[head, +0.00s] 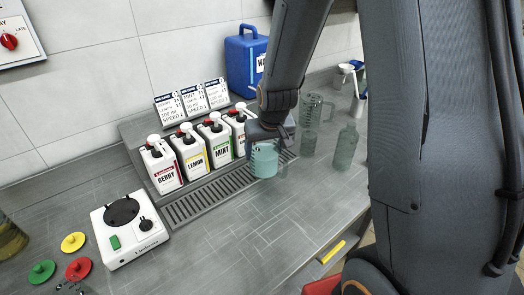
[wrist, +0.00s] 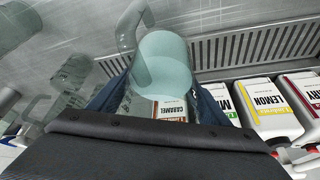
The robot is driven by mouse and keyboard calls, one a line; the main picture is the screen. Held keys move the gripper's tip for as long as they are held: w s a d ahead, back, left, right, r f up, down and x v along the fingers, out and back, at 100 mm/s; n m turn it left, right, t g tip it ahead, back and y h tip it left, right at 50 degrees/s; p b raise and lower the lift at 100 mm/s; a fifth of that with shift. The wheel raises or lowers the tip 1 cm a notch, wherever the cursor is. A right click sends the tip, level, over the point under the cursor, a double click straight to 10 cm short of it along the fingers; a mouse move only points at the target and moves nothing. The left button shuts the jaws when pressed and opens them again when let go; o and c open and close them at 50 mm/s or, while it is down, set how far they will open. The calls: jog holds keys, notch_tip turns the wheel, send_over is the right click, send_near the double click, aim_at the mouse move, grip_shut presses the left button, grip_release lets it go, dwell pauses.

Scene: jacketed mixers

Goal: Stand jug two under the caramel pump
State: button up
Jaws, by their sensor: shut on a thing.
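My gripper (head: 266,136) is shut on a clear jug with pale teal contents (head: 264,163), in front of the pump bottles at the right part of the drip grate. In the wrist view the jug (wrist: 165,62) sits between my fingers (wrist: 158,98), its handle toward the upper left. No number shows on it. The caramel bottle (head: 237,124) is fourth in the row, partly hidden by my arm; its label (wrist: 170,110) shows through the jug in the wrist view. I cannot tell whether the jug's base touches the grate.
Mint (head: 215,142), lemon (head: 190,153) and berry (head: 161,166) bottles stand left of caramel behind the grate (head: 205,197). Right of the held jug stand an empty clear jug (head: 310,125) and a clear bottle (head: 345,148). A white mixer base (head: 130,230) is at left.

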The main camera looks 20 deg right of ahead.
jog(key=shift+w+p, duration=0.45)
jog(key=shift+w, duration=1.05)
jog(key=shift+f+p, duration=0.3)
jog(key=shift+f, duration=1.45)
jog(key=shift+f, duration=0.15)
jog(key=o, duration=1.1)
jog(key=shift+s, duration=0.1)
